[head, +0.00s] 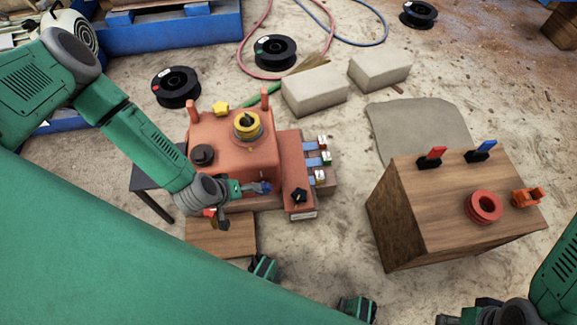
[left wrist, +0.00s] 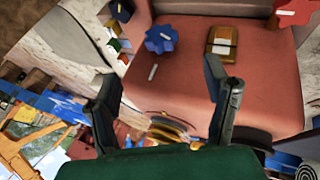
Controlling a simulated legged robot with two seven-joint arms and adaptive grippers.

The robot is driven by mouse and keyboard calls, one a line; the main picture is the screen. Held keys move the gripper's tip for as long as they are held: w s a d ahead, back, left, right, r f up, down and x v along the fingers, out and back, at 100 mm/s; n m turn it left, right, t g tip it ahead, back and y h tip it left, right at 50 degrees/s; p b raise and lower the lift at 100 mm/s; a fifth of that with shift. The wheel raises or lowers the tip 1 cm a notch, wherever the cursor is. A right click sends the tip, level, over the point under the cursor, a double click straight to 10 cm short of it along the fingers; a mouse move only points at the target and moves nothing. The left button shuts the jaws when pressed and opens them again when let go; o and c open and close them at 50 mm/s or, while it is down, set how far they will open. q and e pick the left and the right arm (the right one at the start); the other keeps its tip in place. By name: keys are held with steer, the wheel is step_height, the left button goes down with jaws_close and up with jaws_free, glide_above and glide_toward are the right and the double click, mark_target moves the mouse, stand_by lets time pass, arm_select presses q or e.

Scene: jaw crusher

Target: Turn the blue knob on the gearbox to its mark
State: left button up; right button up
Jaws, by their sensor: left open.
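The orange-red gearbox (head: 232,150) stands left of the middle in the head view. Its painted face (left wrist: 185,85) fills much of the left wrist view. The blue knob (left wrist: 160,40) sits on this face, with a short white line on its top. A separate white mark (left wrist: 153,72) is on the face below the knob in that picture. My left gripper (left wrist: 165,82) is open, its fingers apart and nothing between them. The knob lies beyond the fingertips, between their directions. In the head view my left gripper (head: 246,192) is at the gearbox's front.
An amber block (left wrist: 222,42) and a red knob (left wrist: 293,12) sit near the blue knob. A wooden box (head: 455,200) with switches and a red ring stands at right. Concrete blocks (head: 315,90) and black spools (head: 176,87) lie behind. My right arm shows at lower right.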

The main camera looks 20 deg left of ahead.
mark_target(263, 188)
arm_select(q)
steer(key=b+x, duration=0.2)
steer(key=x, duration=0.2)
steer(key=b+x, duration=0.2)
steer(key=x, duration=0.3)
steer(key=b+x, duration=0.2)
steer(key=x, duration=0.2)
steer(key=shift+w+a+f, duration=0.15)
steer(key=shift+w+a, duration=0.2)
steer(key=shift+w, duration=0.1)
steer(key=shift+w+d+f+b, duration=0.15)
steer(key=shift+w+f+b, duration=0.15)
steer(key=shift+f+b, duration=0.05)
steer(key=shift+d, duration=0.15)
steer(key=c, duration=1.2)
